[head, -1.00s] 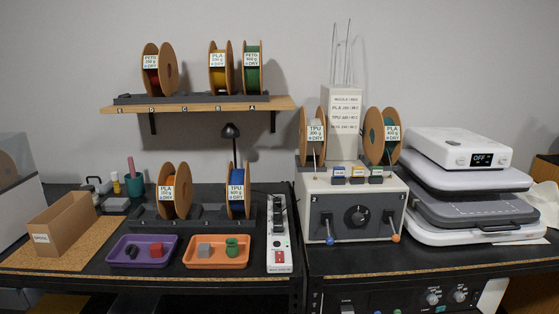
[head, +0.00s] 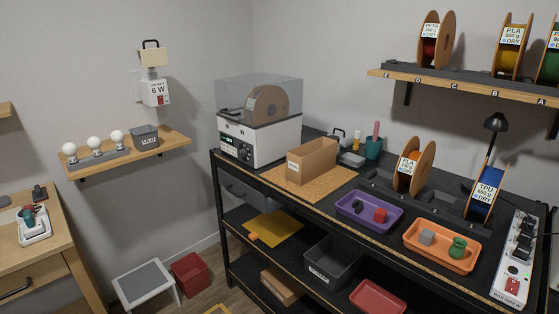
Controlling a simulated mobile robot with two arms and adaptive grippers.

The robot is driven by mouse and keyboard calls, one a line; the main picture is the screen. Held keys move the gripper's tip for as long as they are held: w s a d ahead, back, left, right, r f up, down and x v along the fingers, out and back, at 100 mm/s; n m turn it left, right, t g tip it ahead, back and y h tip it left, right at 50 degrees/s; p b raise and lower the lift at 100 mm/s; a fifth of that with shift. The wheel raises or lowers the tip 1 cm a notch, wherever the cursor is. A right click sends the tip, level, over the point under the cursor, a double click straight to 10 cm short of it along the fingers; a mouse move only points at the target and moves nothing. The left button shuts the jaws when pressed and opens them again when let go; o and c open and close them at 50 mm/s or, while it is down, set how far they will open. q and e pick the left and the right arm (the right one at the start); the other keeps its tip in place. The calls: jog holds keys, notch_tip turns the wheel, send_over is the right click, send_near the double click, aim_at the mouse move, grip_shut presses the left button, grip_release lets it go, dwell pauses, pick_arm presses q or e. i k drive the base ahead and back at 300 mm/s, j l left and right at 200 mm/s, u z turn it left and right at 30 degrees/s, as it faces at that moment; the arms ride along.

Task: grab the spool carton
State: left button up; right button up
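A brown open-topped carton (head: 312,160), which looks like the spool carton, stands upright on a cork mat (head: 327,190) on the black workbench in the head view. A small white label is on its left end. I cannot see what is inside it. Neither of my grippers is in view.
A filament dryer (head: 257,138) with a spool under a clear lid stands left of the carton. A purple tray (head: 352,222) and an orange tray (head: 420,250) lie to the right. A teal cup (head: 374,149) stands behind. Bare cork lies before the carton.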

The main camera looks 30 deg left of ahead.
aim_at(306, 162)
jog(key=u, duration=0.85)
jog(key=i, duration=0.05)
